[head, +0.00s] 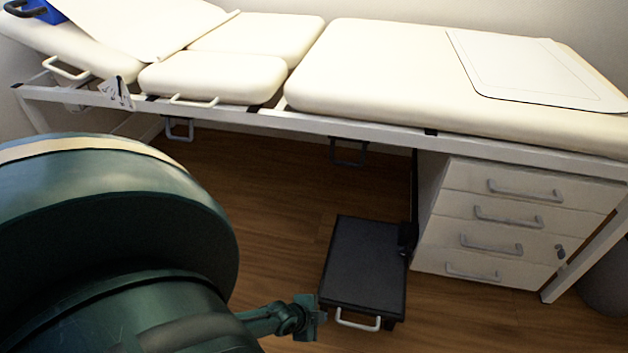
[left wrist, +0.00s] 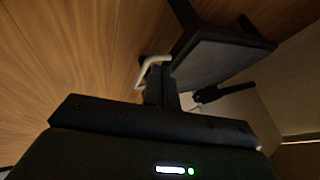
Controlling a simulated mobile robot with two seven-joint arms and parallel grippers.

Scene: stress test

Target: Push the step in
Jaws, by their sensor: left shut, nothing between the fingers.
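The step (head: 365,262) has a flat black top and stands on the wooden floor, pulled out in front of the exam table, beside the drawer cabinet. A white handle (head: 358,321) is on its near edge. My left gripper (head: 314,318) is shut and empty, just left of the step's near left corner. In the left wrist view the shut fingers (left wrist: 162,88) are close to the white handle (left wrist: 150,70), with the step (left wrist: 212,60) beyond. I cannot tell whether they touch. My right gripper is not in view.
The cream exam table (head: 400,80) runs along the wall, with a white frame rail above the floor. A white drawer cabinet (head: 515,220) stands right of the step. Open wooden floor (head: 265,215) lies left of the step and under the table.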

